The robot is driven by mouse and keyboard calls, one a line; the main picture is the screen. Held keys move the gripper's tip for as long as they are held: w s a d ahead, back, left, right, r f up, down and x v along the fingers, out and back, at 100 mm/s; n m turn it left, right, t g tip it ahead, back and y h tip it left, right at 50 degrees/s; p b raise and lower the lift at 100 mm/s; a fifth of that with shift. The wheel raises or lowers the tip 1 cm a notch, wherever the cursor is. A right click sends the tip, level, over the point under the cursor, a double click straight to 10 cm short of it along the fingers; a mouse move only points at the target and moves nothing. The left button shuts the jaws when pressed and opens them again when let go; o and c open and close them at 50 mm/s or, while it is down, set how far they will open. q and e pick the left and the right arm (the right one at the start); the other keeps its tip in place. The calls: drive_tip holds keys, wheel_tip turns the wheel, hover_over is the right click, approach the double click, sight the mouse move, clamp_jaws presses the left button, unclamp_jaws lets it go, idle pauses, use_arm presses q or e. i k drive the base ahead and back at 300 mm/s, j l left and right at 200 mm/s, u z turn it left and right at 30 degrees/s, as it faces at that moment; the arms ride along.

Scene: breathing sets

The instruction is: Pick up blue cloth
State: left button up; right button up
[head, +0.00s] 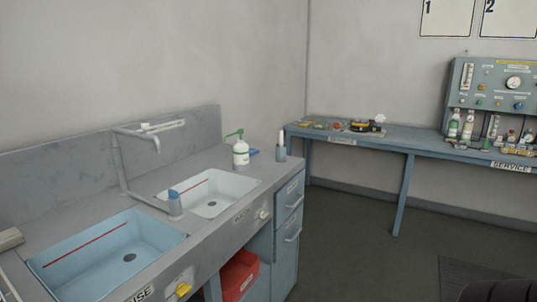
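A small flat blue item (253,153) lies on the grey counter behind a white bottle with a green pump top (240,152). It may be the blue cloth, but it is too small and partly hidden to be sure. Neither of my grippers shows in the head view.
The counter holds a blue sink (85,268) and a white sink (232,187), with a grey tap (122,165) between them. A blue-topped cylinder (174,204) and a grey holder (281,152) stand on it. A service bench (400,137) is at right. The floor (350,245) is open.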

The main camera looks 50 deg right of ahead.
sight(253, 152)
drive_tip(key=z, duration=1.8)
drive_tip(key=i+l+z, duration=0.15)
drive_tip(key=i+z, duration=0.55)
drive_tip(key=i, duration=1.4)
